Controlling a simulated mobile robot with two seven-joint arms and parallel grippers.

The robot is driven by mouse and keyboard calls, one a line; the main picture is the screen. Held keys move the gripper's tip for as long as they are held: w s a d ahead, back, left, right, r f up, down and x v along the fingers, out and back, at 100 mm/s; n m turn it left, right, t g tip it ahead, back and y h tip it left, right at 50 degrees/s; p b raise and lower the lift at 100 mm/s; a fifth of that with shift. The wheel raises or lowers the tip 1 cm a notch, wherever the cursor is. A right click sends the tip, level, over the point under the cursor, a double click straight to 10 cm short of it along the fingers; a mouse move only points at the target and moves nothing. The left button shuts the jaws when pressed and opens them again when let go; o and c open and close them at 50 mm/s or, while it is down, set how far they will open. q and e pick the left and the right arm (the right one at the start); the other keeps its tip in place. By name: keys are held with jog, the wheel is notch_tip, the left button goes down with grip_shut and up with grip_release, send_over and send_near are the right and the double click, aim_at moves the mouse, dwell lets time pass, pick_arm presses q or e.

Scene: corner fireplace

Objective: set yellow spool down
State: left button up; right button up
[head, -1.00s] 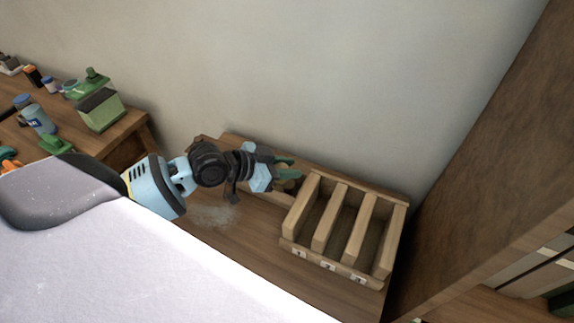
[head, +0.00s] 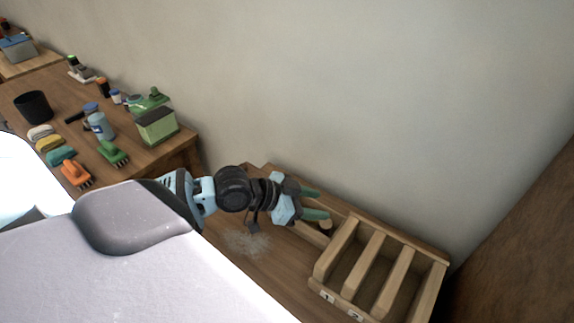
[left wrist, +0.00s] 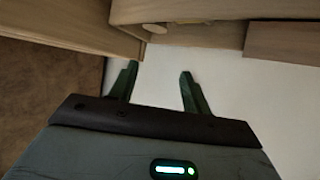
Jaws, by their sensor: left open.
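My left gripper (head: 322,204) is open, its two green fingers apart, just left of a wooden rack (head: 437,290) with several slots and numbered labels. In the left wrist view the fingers (left wrist: 158,70) are spread with nothing between them. A small tan rounded piece (head: 326,225) shows just below the lower finger, beside the rack. A small pale round end (left wrist: 155,28) shows beyond the fingertips against wood. I cannot tell whether either is the yellow spool; no clearly yellow spool shows. My right gripper is not in view.
The rack stands on a wooden surface (head: 275,272) against a pale wall. A tall brown panel (head: 520,240) rises at the right. A table at the left holds a green box (head: 156,126), a dark cup (head: 33,106), a blue jar (head: 101,125) and several brushes.

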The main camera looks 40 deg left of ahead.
pick_arm(q)
jog(key=v, duration=0.8)
jog(key=shift+p, duration=0.35)
jog(key=shift+r, duration=0.15)
